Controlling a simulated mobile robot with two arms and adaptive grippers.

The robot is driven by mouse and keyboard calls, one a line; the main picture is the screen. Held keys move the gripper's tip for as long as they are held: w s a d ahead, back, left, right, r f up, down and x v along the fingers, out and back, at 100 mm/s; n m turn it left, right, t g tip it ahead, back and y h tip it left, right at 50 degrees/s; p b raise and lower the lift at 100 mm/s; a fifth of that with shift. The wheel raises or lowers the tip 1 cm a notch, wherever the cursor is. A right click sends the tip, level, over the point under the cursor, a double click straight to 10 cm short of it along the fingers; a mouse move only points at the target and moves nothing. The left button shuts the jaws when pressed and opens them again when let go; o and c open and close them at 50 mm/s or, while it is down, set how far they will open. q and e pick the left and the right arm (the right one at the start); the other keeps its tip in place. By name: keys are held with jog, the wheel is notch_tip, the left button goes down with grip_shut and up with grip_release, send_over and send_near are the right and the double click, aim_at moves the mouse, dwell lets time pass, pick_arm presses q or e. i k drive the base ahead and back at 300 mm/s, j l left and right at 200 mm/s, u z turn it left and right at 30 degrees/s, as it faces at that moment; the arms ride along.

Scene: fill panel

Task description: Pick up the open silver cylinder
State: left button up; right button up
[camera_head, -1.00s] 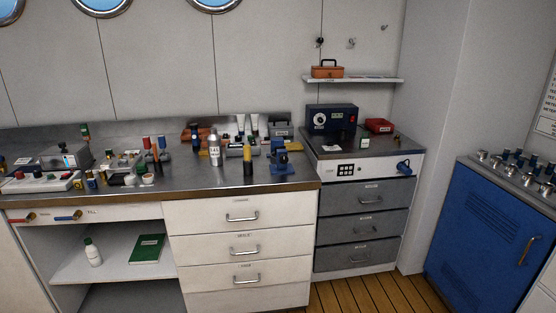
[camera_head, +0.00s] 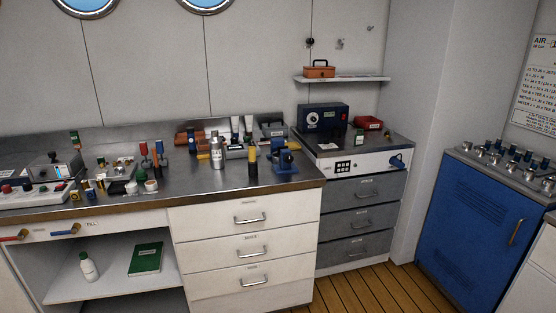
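Neither of my grippers shows in the head view. A silver bottle-like cylinder (camera_head: 217,155) with a pale label stands upright among the items on the steel counter. Several small silver cylindrical pieces, one of them at the front right (camera_head: 548,184), stand on top of the blue cabinet (camera_head: 475,235) at the right. They are too small for me to tell which, if any, is an open cylinder.
The steel counter (camera_head: 215,183) carries tools, a yellow-and-black cylinder (camera_head: 253,163) and a blue vise (camera_head: 284,158). Drawers (camera_head: 245,238) stand below. A grey drawer unit (camera_head: 362,222) stands at the inner corner. Open wooden floor (camera_head: 375,288) lies before the blue cabinet.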

aim_at(217, 148)
jog(key=i+j, duration=0.15)
jog(key=i, duration=0.35)
jog(key=i+j, duration=0.15)
jog(key=i, duration=0.3)
